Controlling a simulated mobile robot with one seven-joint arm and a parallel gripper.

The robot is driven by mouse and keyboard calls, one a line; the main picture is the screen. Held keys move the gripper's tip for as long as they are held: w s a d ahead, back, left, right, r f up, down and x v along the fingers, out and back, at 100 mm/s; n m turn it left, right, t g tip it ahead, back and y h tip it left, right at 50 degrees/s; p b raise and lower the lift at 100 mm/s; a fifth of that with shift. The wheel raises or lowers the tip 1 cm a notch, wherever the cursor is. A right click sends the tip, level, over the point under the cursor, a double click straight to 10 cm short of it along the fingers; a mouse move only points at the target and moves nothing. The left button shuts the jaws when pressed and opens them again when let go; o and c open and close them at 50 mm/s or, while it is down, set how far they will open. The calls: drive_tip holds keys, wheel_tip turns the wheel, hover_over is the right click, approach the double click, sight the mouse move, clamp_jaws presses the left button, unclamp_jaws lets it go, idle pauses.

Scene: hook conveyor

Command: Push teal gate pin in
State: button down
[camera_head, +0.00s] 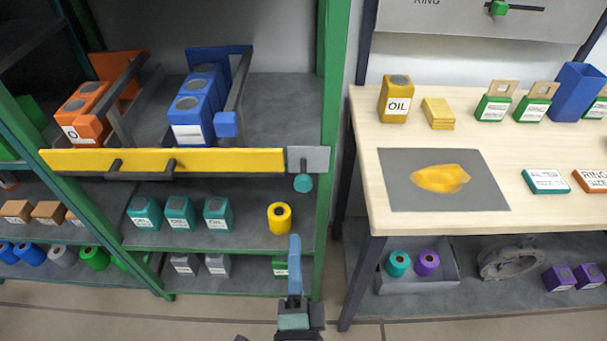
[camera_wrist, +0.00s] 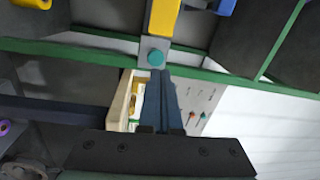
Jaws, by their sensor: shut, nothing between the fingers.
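The teal gate pin (camera_head: 303,183) is a round knob. It sticks out below the grey bracket (camera_head: 308,159) at the right end of the yellow gate bar (camera_head: 180,160). My gripper (camera_head: 295,240) is shut and empty, its blue fingers pointing up, a little below the pin in the head view. In the wrist view the pin (camera_wrist: 156,57) shows just beyond the tips of my gripper (camera_wrist: 158,74). I cannot tell the exact gap between tips and pin. The pin's shaft is hidden.
The gate bar crosses the front of a shelf with orange containers (camera_head: 82,110) and blue containers (camera_head: 195,105). A yellow roll (camera_head: 279,218) and teal containers (camera_head: 180,215) stand on the shelf below. A green post (camera_head: 334,120) and a wooden table (camera_head: 450,218) are to the right.

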sight(303, 183)
drive_tip(key=shift+m+g+h, duration=0.3)
drive_tip(key=shift+m+g, duration=0.2)
drive_tip(key=shift+m, duration=0.4)
drive_tip(key=s+p, duration=0.1)
drive_tip(key=s+d+p, duration=0.1)
drive_tip(key=s+p, duration=0.1)
drive_tip(key=p, duration=0.1)
drive_tip(key=shift+s+d+r, duration=0.2)
drive_tip(key=shift+s+r, duration=0.1)
drive_tip(key=shift+s, duration=0.1)
drive_tip(key=shift+w, duration=0.1)
drive_tip(key=w, duration=1.4)
